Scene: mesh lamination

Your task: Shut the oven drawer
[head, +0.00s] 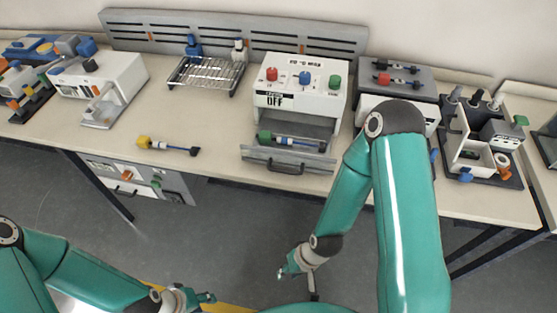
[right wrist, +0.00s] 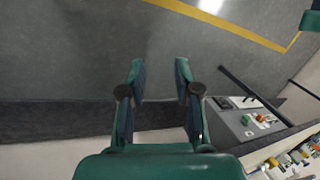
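The oven (head: 299,100) is a white box on the bench, with red, blue and green knobs on top and a display reading OFF. Its drawer (head: 288,160) stands pulled out at the bottom front, with a dark handle on its front. A tool with a green end and a blue and dark body (head: 292,140) lies in the drawer. My right gripper (head: 298,271) is below and in front of the bench, apart from the drawer. In the right wrist view it is open and empty (right wrist: 160,78). My left gripper (head: 192,297) is low, in front of the bench; its fingers are too small to read.
A yellow-ended tool (head: 167,146) lies on the bench left of the oven. A wire rack (head: 206,74) stands behind it. My right arm passes close to the white device (head: 398,113) right of the oven.

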